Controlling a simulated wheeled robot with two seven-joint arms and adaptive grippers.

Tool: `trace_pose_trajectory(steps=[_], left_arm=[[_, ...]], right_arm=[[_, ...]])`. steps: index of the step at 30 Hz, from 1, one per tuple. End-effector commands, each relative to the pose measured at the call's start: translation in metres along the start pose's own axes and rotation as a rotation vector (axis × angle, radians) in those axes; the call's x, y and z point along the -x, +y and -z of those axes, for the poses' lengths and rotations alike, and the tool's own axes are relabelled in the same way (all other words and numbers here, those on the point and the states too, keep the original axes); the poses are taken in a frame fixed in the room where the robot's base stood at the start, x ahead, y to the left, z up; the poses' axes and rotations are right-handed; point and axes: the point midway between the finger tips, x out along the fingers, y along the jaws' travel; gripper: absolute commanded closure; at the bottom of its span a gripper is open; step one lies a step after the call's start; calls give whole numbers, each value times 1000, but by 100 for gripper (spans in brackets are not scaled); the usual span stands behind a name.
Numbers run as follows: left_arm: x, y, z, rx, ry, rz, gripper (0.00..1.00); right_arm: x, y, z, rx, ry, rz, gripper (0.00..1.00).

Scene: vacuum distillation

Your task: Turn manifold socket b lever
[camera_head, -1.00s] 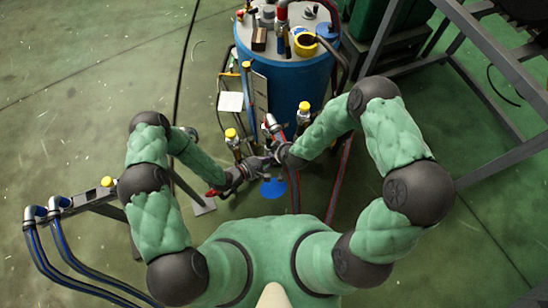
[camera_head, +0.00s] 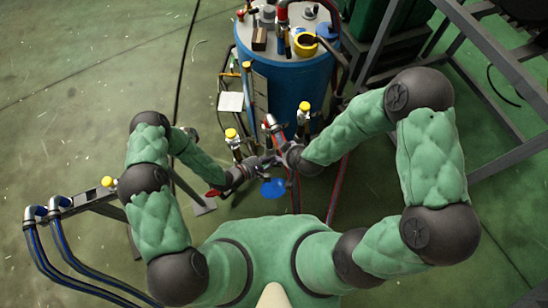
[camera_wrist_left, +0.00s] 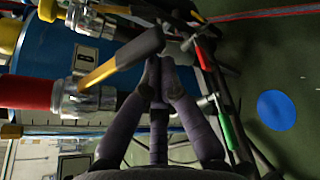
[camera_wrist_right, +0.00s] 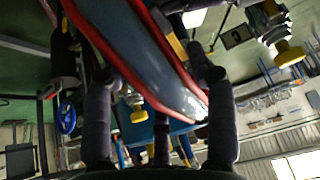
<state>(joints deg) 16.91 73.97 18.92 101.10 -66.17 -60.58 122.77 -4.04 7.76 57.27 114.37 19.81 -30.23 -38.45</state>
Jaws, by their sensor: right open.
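The manifold stands in front of the blue drum in the head view, with yellow-capped fittings (camera_head: 232,134) on it. A green-handled lever (camera_wrist_left: 224,125) is to the right. A small label plate (camera_wrist_left: 86,53) is beside the fitting; its mark is unclear. My right gripper (camera_wrist_right: 158,85) is open, with a red-edged grey pipe (camera_wrist_right: 140,55) showing between its fingers.
The blue drum (camera_head: 285,85) stands behind the manifold with hoses around it. A dark metal frame (camera_head: 500,150) is at the right. A stand with blue hoses (camera_head: 42,212) is at the left. A blue disc (camera_head: 272,188) lies on the green floor.

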Motion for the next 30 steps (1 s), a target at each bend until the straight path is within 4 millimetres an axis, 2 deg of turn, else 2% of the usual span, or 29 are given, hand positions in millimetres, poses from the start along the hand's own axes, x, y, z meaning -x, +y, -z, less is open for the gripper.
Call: trace_pose_trajectory(steps=[11,30], left_arm=[[0,0,0,0,0,0,100],[0,0,0,0,0,0,100]], right_arm=[[-10,2,-37,-179,-144,73,43],[-17,-16,-122,-531,-433,175,43]])
